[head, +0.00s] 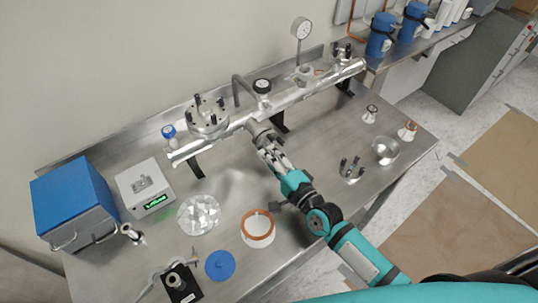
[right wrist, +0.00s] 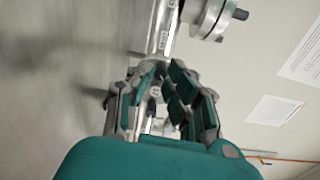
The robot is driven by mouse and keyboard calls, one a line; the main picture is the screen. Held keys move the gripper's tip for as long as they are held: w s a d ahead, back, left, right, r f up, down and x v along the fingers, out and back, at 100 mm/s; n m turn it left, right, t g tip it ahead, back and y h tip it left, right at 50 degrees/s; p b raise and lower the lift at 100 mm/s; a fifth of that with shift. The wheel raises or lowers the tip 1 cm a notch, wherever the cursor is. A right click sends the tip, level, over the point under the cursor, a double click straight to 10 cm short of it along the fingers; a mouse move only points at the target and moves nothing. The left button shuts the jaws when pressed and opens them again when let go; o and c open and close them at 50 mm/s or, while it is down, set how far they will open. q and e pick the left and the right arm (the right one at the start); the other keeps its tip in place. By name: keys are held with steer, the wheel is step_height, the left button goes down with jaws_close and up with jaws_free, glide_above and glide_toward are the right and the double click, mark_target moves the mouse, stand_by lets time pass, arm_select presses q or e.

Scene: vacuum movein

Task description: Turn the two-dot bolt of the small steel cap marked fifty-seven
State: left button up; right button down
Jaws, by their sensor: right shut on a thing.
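A shiny steel manifold tube (head: 290,97) runs across the back of the bench. A short side port (head: 257,127) points toward me from its middle. My right gripper (head: 268,146) is at this port's near end, with its fingers shut around a small steel piece. In the right wrist view, the fingers (right wrist: 168,92) close about a pale steel cap face (right wrist: 155,92), with small dark marks too blurred to read. The gripped bolt is mostly hidden by the fingers, and its dots cannot be made out. My left gripper is not in view.
A large bolted flange (head: 209,119) and a gauge (head: 302,30) stand on the manifold. A blue box (head: 73,205), green-display unit (head: 146,189), glass dish (head: 199,213), copper-rimmed white cup (head: 257,229) and blue lid (head: 220,265) occupy the left front. Loose bolts (head: 350,168) and a bowl (head: 385,150) lie right.

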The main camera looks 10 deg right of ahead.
steer(key=shift+a+r+n+h+p, duration=0.15)
steer(key=shift+n+p, duration=1.2)
steer(key=shift+n, duration=3.8)
steer(key=shift+d+f+n+h+p, duration=0.15)
steer(key=shift+n+p, duration=1.2)
steer(key=shift+n, duration=3.8)
steer(key=shift+s+a+n, duration=0.1)
steer(key=shift+n, duration=1)
steer(key=c, duration=1.3)
jaws_free()
steer(key=shift+r, duration=0.1)
steer(key=v, duration=1.2)
steer(key=shift+a, duration=0.1)
